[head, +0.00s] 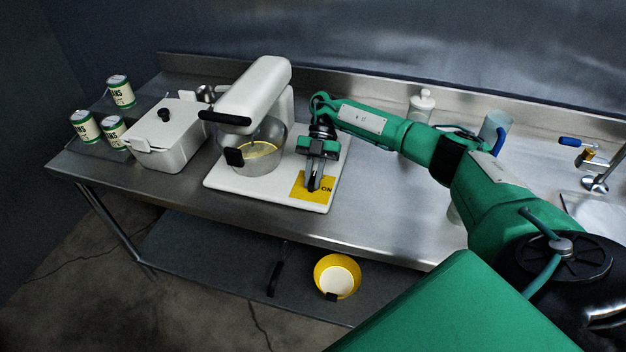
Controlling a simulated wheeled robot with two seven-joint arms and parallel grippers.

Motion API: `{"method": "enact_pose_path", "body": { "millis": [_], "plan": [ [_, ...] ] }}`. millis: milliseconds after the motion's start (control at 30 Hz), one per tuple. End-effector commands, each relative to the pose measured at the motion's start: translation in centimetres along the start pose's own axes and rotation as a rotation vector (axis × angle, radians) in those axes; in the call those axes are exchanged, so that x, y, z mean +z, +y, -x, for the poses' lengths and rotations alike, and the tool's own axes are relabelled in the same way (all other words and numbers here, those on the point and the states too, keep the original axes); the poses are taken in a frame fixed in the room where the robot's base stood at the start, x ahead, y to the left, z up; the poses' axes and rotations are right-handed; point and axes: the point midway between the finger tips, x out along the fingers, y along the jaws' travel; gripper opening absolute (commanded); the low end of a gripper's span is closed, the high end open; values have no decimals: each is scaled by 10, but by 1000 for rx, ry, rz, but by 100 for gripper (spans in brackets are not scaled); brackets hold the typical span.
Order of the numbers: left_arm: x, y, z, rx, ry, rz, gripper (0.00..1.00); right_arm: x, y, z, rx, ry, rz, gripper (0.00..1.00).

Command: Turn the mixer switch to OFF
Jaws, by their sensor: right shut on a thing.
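The white stand mixer (255,92) stands on its white base on the steel table, with a glass bowl (270,135) holding something yellow under its head. A yellow switch panel (299,186) lies on the right front of the base, and the letters "ON" show at its right side. My right gripper (313,186) points down over this panel and is shut on the mixer switch, which is mostly hidden by the fingers. I cannot tell the switch's exact angle. My left gripper is not in view.
A white lidded container (168,138) and several cans (121,92) stand left of the mixer. A white jar (421,104) and a bluish cup (494,126) stand behind my right arm. A yellow bowl (323,266) sits on the lower shelf. The table front right of the mixer is clear.

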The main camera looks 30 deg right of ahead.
Motion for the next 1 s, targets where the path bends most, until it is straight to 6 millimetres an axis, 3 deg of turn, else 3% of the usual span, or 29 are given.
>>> {"method": "enact_pose_path", "body": {
  "millis": [400,433,500,533,833,1000],
  "plan": [
    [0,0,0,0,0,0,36,0,0,0,-4,-3,3,0],
    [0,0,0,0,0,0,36,0,0,0,-4,-3,3,20],
    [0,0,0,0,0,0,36,0,0,0,-4,-2,3,34],
    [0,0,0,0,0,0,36,0,0,0,-4,-2,3,36],
    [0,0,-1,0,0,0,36,0,0,2,-4,-1,4,36],
    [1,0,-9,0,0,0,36,2,1,18,-2,-3,4,36]
  ]
}}
